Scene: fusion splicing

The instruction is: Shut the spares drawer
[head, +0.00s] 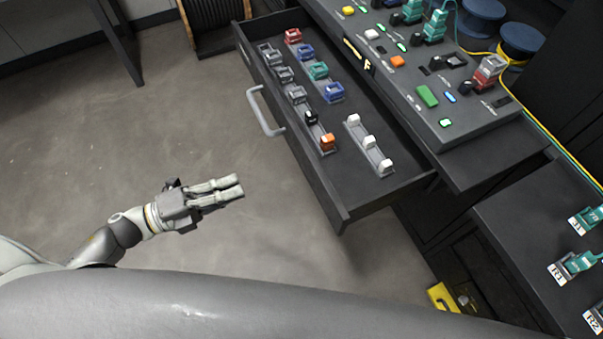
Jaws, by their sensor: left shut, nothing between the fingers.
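The spares drawer (375,202) is dark and pulled well out from the bench, toward the left of the head view. Its front panel carries a light grey bar handle (264,111). Inside it, rows of small connectors in grey, red, blue, green, black and orange stand beside a strip of white ones (369,143). My left gripper (240,186) is shut and empty. It is over the floor, left of and below the handle in the picture, apart from the drawer. My right gripper is not in view.
A control panel (462,135) with coloured buttons and connectors sits on the bench above the drawer. A dark side surface (510,215) with teal connectors is at the right. A cable spool (213,20) stands at the back. The floor (130,130) left of the drawer is clear.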

